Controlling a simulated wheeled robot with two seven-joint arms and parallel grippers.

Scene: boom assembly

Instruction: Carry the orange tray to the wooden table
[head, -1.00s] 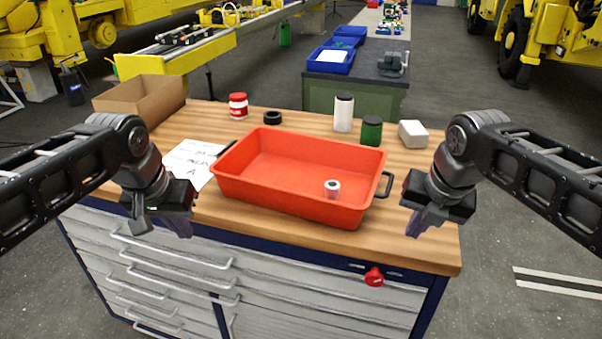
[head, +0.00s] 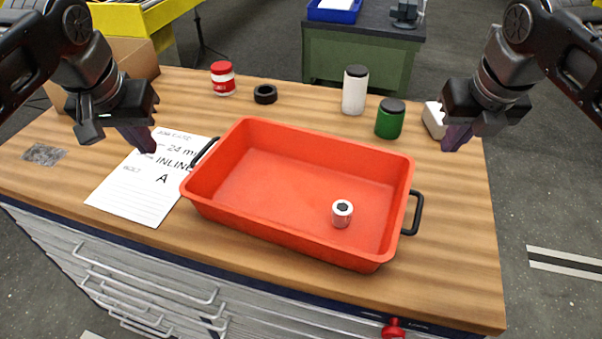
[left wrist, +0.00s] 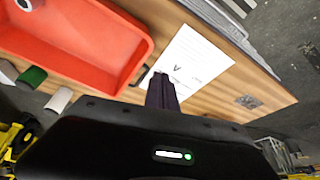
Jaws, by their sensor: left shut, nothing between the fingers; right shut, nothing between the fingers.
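The orange tray (head: 270,160) sits on the wooden top of a drawer cabinet. It has a black handle at its left end (head: 205,151) and another at its right end (head: 413,213). A small metal socket (head: 342,213) stands inside, towards the right front. The tray also shows in the left wrist view (left wrist: 90,35). My left gripper (head: 145,142) is shut and empty, above the paper to the left of the tray; its fingers show in the left wrist view (left wrist: 162,92). My right gripper (head: 455,138) is shut and empty, to the right of the tray's back right corner. Neither touches the handles.
A printed sheet (head: 140,185) lies left of the tray. Behind it stand a red jar (head: 222,78), a black ring (head: 265,94), a white bottle (head: 354,92), a green jar (head: 390,120) and a white box (head: 434,122). A cardboard box (head: 130,60) is back left. Bare wood (head: 460,240) lies right.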

